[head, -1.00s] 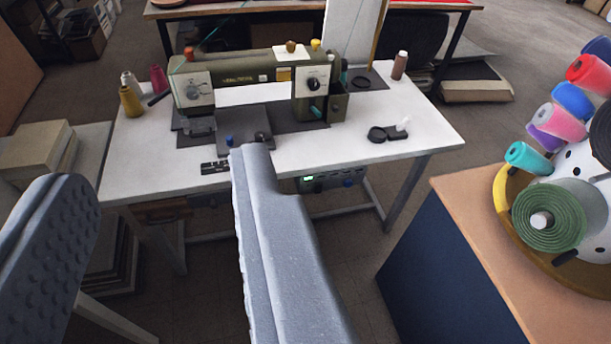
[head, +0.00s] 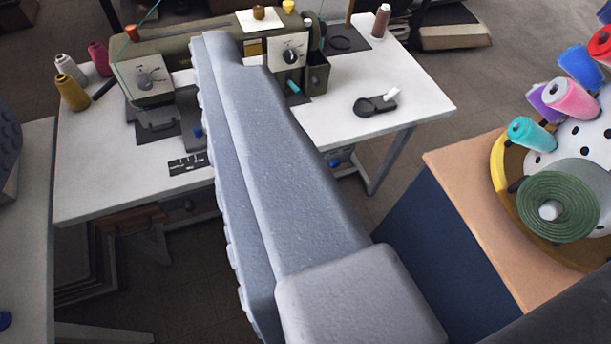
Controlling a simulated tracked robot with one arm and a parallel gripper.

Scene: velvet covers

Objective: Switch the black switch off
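My gripper (head: 108,80) is open and empty. One grey finger spans the middle of the view, and the other shows only as a dimpled piece at the left edge. The olive sewing machine (head: 165,45) stands on the white table (head: 420,95) beyond it. A dark round dial (head: 293,56) is on the machine's right end, clear of the finger. I cannot tell which part is the black switch. Part of a control box with a blue knob (head: 335,163) shows under the table; the finger hides the rest. A black strip with white marks (head: 187,164) lies on the tabletop.
Thread cones (head: 70,90) stand at the table's left, and a brown spool (head: 381,20) at its back right. A small black holder (head: 375,104) lies on the right side. A wooden-topped cabinet (head: 450,170) with colored rolls stands at right.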

